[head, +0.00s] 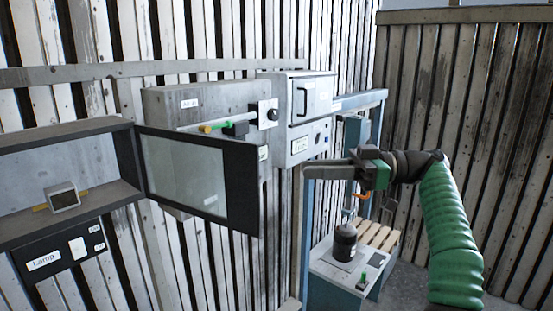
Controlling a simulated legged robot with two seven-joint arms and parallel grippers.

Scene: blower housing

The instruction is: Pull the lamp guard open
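The lamp guard (185,172) is a clear pane in a dark frame with a wide dark strip at its right end. It stands swung out from the right side of the open lamp box (68,133) at the left. A small grey lamp (63,198) sits inside on the shelf, uncovered. A panel with a "Lamp" label (44,260) is below. My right gripper (312,172) points left, to the right of the guard and apart from it. I see nothing held in it, but its finger gap cannot be made out. My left gripper is not in view.
A grey box with a yellow-green rod (215,127) and a white handled cabinet (311,97) are behind the guard and gripper. A blue post frame (320,225) stands below the gripper. A dark canister (345,242) stands on a white stand, with a wooden pallet behind.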

